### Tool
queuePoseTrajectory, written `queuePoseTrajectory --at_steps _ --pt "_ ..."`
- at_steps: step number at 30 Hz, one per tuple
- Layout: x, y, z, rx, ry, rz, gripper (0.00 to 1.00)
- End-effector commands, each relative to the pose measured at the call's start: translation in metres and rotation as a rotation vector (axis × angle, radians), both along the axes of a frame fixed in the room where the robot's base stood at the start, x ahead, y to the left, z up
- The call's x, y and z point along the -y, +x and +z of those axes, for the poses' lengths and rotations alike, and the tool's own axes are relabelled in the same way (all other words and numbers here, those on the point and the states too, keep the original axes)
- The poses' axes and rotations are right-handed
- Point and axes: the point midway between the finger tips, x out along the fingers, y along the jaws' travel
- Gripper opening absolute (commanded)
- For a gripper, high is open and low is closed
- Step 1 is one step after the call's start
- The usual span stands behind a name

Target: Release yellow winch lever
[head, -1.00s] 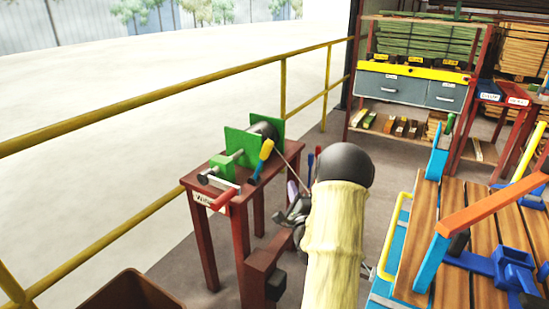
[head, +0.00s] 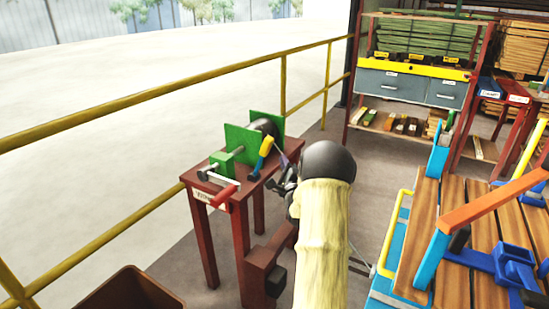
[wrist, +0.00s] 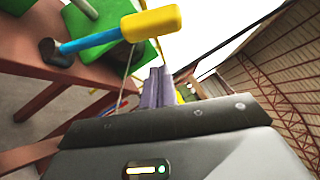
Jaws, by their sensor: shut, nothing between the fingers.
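The yellow winch lever (head: 266,146) has a yellow handle on a blue shaft and stands tilted on the green winch (head: 238,143). The winch sits on a dark red table (head: 203,263). In the wrist view the lever's yellow handle (wrist: 151,23) is large at the upper middle, with its blue shaft running down left to a dark pivot. My gripper (head: 280,163) is just right of the lever in the head view. In the wrist view my gripper's purple fingers (wrist: 157,88) are shut together and empty, below and right of the handle and apart from it.
A thin cable (wrist: 126,80) runs near my fingers. A yellow railing (head: 120,105) passes behind the table. A wooden-topped blue workbench (head: 412,272) stands right. A brown bin (head: 128,290) is at lower left.

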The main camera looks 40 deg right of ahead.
Motion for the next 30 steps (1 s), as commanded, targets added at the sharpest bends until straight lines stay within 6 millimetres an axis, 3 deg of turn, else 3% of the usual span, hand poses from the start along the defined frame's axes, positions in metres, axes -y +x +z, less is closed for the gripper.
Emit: queuePoseTrajectory --at_steps 3,9,30 --pt "-0.01 0.018 0.007 0.001 -0.001 0.004 0.0" --pt "-0.015 0.032 0.013 -0.001 0.0 0.001 0.0" --pt "-0.005 0.03 0.02 -0.033 -0.013 -0.017 0.0"
